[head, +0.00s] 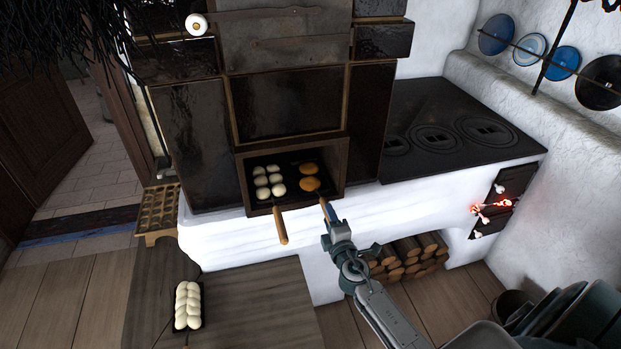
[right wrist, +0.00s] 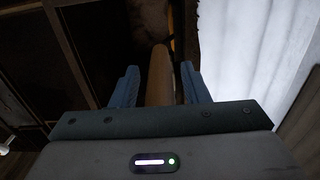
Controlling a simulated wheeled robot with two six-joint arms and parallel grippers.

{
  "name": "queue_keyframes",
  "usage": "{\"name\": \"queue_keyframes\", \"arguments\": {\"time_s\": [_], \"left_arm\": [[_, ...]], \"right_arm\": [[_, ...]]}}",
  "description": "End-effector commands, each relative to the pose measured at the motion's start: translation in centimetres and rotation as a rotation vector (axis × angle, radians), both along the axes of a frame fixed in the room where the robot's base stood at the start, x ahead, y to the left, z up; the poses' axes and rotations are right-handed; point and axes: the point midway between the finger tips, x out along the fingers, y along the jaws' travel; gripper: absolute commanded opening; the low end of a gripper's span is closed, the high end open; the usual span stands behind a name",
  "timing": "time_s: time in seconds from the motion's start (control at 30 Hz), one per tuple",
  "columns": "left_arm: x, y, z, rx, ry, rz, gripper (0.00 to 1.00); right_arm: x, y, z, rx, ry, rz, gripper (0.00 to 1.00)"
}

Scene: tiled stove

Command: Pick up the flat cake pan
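The flat cake pan (head: 295,168) is a dark pan with flat golden-brown cakes (head: 310,183) on it, inside the open oven niche on the right side. Its wooden handle (right wrist: 161,78) points out of the niche. My right gripper (head: 328,220) is at this handle in front of the niche. In the right wrist view, its two blue fingers stand on either side of the handle, with a narrow gap showing at the left finger. My left gripper is not in view.
A second pan with pale buns (head: 269,181) is beside it in the niche; its wooden handle (head: 281,226) sticks out at left. The niche's frame (head: 345,165) is close on the right. Embers (head: 491,206) glow at right.

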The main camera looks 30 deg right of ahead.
Motion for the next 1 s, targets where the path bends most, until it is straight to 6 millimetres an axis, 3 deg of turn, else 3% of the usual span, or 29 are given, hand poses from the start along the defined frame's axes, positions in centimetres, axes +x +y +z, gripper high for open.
{"name": "queue_keyframes", "arguments": {"time_s": [0.03, 0.2, 0.73, 1.0], "left_arm": [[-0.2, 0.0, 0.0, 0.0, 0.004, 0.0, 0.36], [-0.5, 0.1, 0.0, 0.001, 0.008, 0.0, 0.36], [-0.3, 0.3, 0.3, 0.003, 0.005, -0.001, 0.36], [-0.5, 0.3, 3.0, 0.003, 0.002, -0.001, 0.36]], "right_arm": [[0.0, 0.0, 0.0, 0.0, 0.0, 0.0, 0.3], [0.0, 0.0, 0.0, 0.0, 0.0, 0.0, 0.0], [-0.3, 0.1, 0.9, 0.0, -0.003, 0.0, 0.0], [-0.4, 0.1, 6.0, 0.0, -0.005, 0.002, 0.0]]}}
